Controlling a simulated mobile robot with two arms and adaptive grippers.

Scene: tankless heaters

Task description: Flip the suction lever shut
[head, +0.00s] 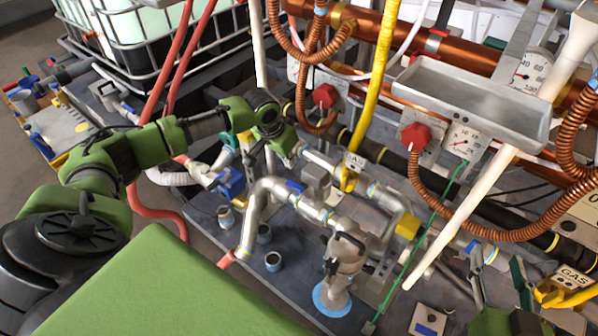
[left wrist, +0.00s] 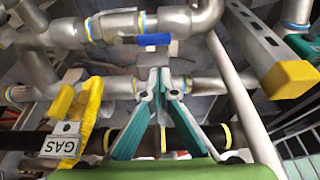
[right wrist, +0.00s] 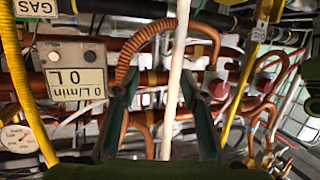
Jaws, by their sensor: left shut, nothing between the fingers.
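A blue lever (head: 295,187) sits on a grey pipe beside the bent pipe elbow. It also shows in the left wrist view (left wrist: 148,40), lying along the pipe above my fingertips. I see no label that marks it as the suction lever. My left gripper (head: 299,152) points down at the pipes behind this lever. In the left wrist view its teal fingers (left wrist: 160,76) are together, empty, in front of a lower grey pipe and apart from the lever in the picture. My right gripper (head: 498,262) is open at the lower right. In the right wrist view its fingers (right wrist: 163,95) are wide apart.
A yellow GAS valve (head: 353,160) stands near my left gripper, also in its wrist view (left wrist: 68,135). A larger blue-handled valve (head: 232,183) is left of the elbow. A white pole (right wrist: 177,75) crosses between my right fingers in the picture. Pipes and hoses crowd the bench.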

